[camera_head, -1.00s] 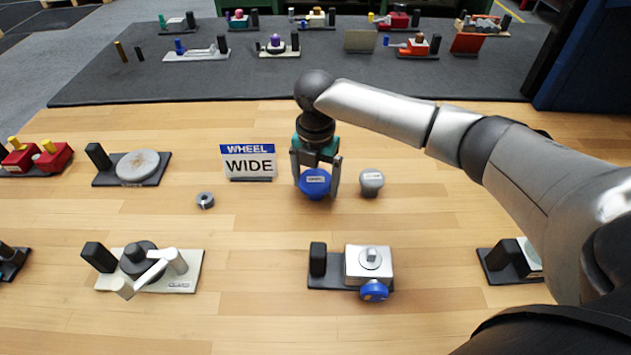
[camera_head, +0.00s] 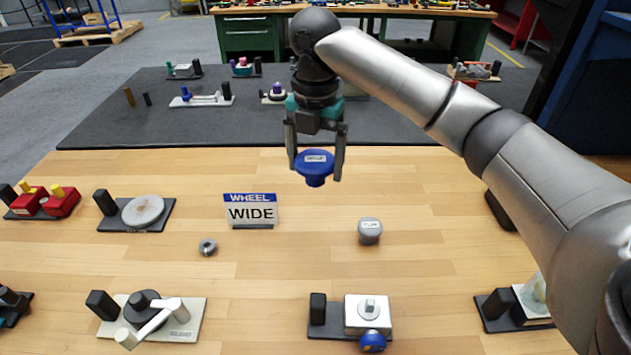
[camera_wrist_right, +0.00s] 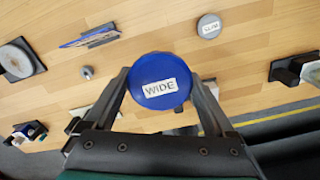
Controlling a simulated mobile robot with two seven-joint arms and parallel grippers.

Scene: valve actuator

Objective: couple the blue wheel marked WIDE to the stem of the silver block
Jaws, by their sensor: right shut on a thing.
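My right gripper (camera_head: 315,172) is shut on the blue wheel (camera_head: 315,163) and holds it in the air above the bench. The wheel's label reads WIDE in the right wrist view (camera_wrist_right: 160,82), where the two fingers grip its sides. The silver block (camera_head: 367,314) sits on a dark base at the front, right of centre, below the held wheel in the head view. Its short stem (camera_head: 370,305) stands up from its top. Another blue round part (camera_head: 373,342) is at the block's front side. My left gripper is not in view.
A grey wheel marked SLIM (camera_wrist_right: 209,26) stands on the bench (camera_head: 290,265). A sign reading WHEEL WIDE (camera_head: 250,210) stands left of it. A small grey ring (camera_head: 208,248) and a white lever unit (camera_head: 152,317) are further left. The wood between wheel and block is clear.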

